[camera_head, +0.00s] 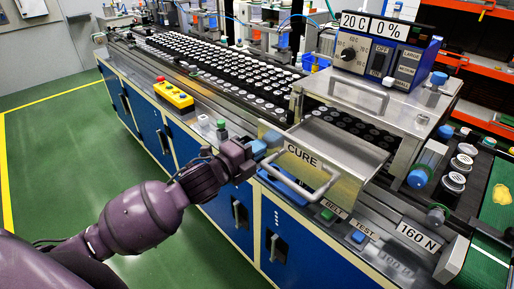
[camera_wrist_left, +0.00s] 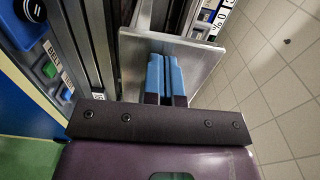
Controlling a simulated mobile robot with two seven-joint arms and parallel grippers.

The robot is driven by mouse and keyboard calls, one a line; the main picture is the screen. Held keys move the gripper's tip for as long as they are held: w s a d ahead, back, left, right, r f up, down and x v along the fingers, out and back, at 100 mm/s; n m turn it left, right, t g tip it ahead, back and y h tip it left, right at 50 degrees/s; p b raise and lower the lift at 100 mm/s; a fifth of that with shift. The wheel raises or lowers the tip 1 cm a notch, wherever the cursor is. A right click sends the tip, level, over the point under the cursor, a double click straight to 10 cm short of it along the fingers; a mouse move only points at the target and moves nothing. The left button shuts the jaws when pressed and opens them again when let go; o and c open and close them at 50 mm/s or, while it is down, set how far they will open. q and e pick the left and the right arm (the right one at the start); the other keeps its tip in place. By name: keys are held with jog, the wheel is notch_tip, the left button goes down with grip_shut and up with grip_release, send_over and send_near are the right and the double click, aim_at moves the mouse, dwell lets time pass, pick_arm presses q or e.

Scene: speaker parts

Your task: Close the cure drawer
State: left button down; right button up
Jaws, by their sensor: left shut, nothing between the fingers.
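The cure drawer (camera_head: 340,150) is a metal tray pulled out of the front of a steel box (camera_head: 375,100). Its front plate carries a CURE label (camera_head: 302,156) and a bar handle (camera_head: 305,192). My left gripper (camera_head: 266,143) is at the left end of the drawer front, by the handle's upper left end. Its blue fingers are together with nothing between them. In the left wrist view the shut fingers (camera_wrist_left: 166,76) point at a grey metal plate (camera_wrist_left: 205,62). Whether they touch it is unclear. My right gripper is not in view.
A control unit (camera_head: 380,48) reading 20C and 0% sits on the box. A conveyor with rows of black-and-white parts (camera_head: 215,65) runs to the back left. A yellow button box (camera_head: 173,95) and BELT and TEST buttons line the bench edge. Green floor (camera_head: 60,150) is clear at left.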

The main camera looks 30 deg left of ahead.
aim_at(298, 131)
pick_arm(q)
jog(key=x, duration=1.6)
jog(key=shift+w, duration=0.3)
jog(key=shift+s, duration=0.1)
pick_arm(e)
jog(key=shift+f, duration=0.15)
